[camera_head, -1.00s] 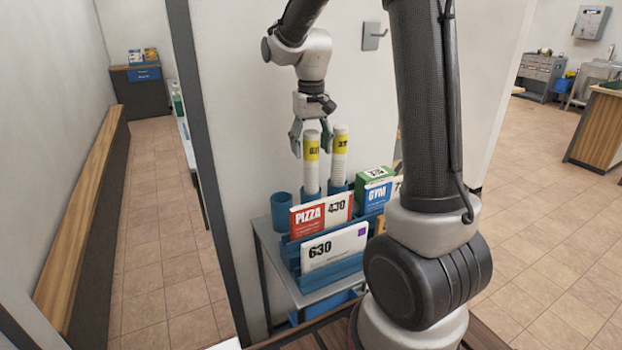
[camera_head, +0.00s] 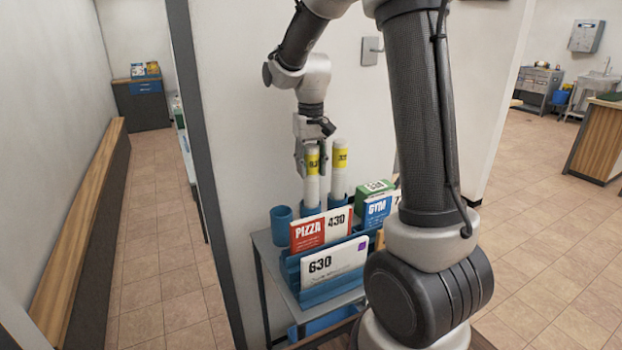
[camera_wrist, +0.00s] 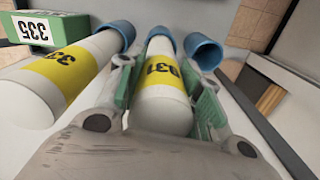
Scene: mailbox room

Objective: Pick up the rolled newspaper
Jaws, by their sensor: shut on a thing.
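Two white rolled newspapers with yellow labels stand upright in blue cups on a small grey table. The left newspaper (camera_head: 311,185) is between the fingers of my gripper (camera_head: 312,160), which is shut on it near its top. In the wrist view this newspaper (camera_wrist: 162,88) shows a label ending in "31", and its lower end sits in a blue cup (camera_wrist: 160,38). My gripper (camera_wrist: 162,92) has green pads on both sides of it. The other newspaper (camera_head: 339,175) stands just to the right; it also shows in the wrist view (camera_wrist: 65,75), on the left.
An empty blue cup (camera_head: 282,220) stands left of the newspapers. In front are a PIZZA 430 mailer (camera_head: 308,234), a 630 mailer (camera_head: 330,262), a GYM box (camera_head: 377,208) and a green box (camera_head: 372,189). A wall is close behind the grey table (camera_head: 266,243).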

